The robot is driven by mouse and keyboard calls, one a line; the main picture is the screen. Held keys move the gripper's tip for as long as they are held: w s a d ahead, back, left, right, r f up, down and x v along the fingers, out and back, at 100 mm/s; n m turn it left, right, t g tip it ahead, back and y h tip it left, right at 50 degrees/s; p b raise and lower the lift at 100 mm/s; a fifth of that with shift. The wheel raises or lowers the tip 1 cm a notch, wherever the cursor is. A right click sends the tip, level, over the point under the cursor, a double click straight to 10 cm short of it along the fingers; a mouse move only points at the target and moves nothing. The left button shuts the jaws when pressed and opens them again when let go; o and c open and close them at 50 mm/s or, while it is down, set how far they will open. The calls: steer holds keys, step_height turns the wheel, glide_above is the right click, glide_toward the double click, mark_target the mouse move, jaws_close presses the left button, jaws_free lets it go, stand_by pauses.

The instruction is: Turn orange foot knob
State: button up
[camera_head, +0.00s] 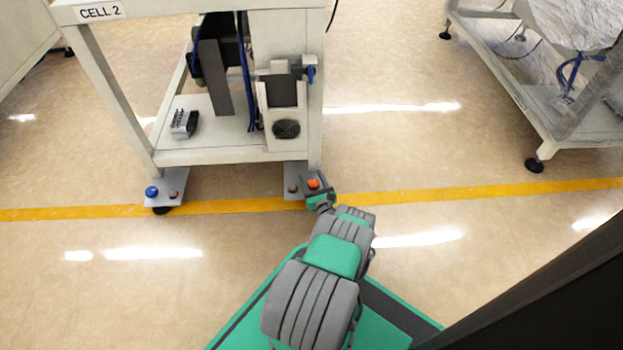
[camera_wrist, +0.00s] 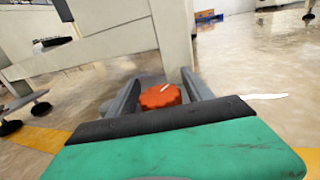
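The orange foot knob (camera_head: 313,184) sits on a small grey plate at the right front foot of the CELL 2 frame. My gripper (camera_head: 317,187) is at this knob, low near the floor. In the wrist view the orange knob (camera_wrist: 160,96) stands between the two grey fingers of my gripper (camera_wrist: 160,92). The fingers are spread to either side of it. Whether they touch its sides cannot be told. The knob has a ribbed edge and a light mark on top.
The CELL 2 frame (camera_head: 240,157) stands right behind the knob. A yellow floor line (camera_head: 420,196) runs past the feet. Open floor lies to the right.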

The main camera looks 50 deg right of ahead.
steer(key=c, duration=1.2)
steer(key=shift+o, duration=0.2)
steer(key=shift+d+m+g+h, duration=0.15)
steer(key=shift+m+g+h, duration=0.85)
steer(key=shift+h, duration=0.3)
steer(key=shift+s+d+m+g+h, duration=0.1)
steer(key=shift+s+m+g+h, duration=0.15)
steer(key=shift+m+g+h, duration=0.35)
steer(key=o, duration=1.4)
